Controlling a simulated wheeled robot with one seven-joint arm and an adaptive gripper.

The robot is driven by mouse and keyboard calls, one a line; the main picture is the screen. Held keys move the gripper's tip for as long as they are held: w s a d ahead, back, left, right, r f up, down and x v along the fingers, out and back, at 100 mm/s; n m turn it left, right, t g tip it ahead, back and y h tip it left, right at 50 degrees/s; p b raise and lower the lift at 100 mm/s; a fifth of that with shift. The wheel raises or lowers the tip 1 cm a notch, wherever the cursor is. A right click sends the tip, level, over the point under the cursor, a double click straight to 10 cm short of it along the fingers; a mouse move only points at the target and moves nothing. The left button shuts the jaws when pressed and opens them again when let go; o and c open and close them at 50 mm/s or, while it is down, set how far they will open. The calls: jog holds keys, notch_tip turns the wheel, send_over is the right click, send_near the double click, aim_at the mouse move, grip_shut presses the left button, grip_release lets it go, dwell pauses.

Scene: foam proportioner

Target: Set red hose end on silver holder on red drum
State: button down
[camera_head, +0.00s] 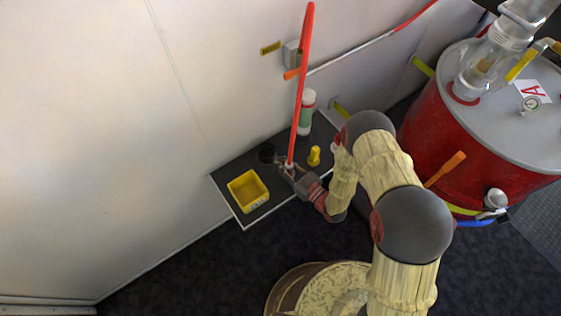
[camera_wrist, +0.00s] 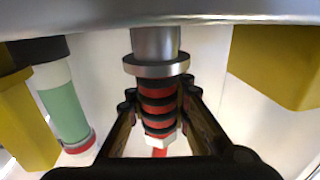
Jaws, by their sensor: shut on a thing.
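My gripper (camera_head: 288,171) is shut on the red hose end (camera_wrist: 158,103) above the black shelf. In the wrist view the hose end has red and black rings, a silver collar and a pale nut, between my two fingers. The red hose (camera_head: 302,75) rises from my gripper past the top of the wall fittings. The red drum (camera_head: 428,120) with its grey lid stands at the right, apart from my gripper. A small silver fitting (camera_head: 495,199) sits low on its side; I cannot tell whether this is the silver holder.
The black shelf (camera_head: 226,177) carries a yellow bin (camera_head: 248,191), a small yellow piece (camera_head: 314,156) and a green-white bottle (camera_head: 306,112). An orange lever (camera_head: 446,169) sticks out from the drum. A glass tube (camera_head: 488,66) stands on the drum's lid. Dark floor is clear at lower left.

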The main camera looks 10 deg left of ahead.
jog(key=shift+f, duration=0.1)
jog(key=c, duration=2.1)
grip_release()
jog(key=shift+c, duration=0.2)
jog(key=o, duration=0.5)
